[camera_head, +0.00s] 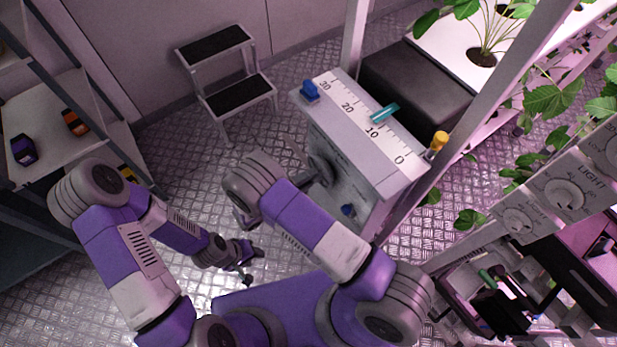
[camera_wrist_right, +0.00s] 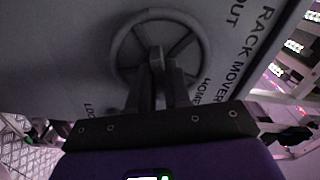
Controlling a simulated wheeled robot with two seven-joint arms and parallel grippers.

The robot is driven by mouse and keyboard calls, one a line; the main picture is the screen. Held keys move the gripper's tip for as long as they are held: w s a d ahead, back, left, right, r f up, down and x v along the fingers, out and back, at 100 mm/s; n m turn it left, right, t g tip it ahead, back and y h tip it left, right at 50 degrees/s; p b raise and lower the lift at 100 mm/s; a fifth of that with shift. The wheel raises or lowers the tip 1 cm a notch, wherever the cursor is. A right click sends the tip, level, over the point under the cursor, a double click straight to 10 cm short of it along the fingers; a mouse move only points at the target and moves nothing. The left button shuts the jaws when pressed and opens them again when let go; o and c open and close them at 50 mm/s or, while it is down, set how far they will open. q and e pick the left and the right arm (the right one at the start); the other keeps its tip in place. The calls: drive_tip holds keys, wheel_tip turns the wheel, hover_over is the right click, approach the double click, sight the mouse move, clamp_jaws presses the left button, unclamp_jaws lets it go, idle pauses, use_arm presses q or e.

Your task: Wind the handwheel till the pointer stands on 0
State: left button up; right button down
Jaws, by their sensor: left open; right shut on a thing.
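The grey handwheel (camera_wrist_right: 205,48) fills the upper middle of the right wrist view, on the front of a box lettered RACK MOVER. My right gripper (camera_wrist_right: 158,75) is shut on the handwheel's handle (camera_wrist_right: 156,55), its fingers partly covering the lower rim. In the head view the handwheel (camera_head: 320,170) is partly hidden by my right arm, and my right gripper is not clearly seen. The teal pointer (camera_head: 385,112) lies across the scale (camera_head: 362,118) on top of the box, between 10 and 20, nearer 10. My left gripper (camera_head: 247,268) is open and empty, low over the floor.
A blue piece (camera_head: 310,91) stands by the 30 end and a yellow knob (camera_head: 439,141) beyond the 0 end. A step stool (camera_head: 237,95) stands behind on the metal floor. Shelves stand at left; plant racks and a LIGHT dial panel (camera_head: 562,195) at right.

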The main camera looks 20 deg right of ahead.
drive_tip(key=shift+m+b, duration=2.75)
drive_tip(key=shift+m, duration=13.25)
drive_tip(key=shift+m, duration=0.3)
drive_tip(key=c, duration=1.2)
unclamp_jaws()
drive_tip(key=shift+o, duration=0.2)
drive_tip(key=shift+a, duration=0.1)
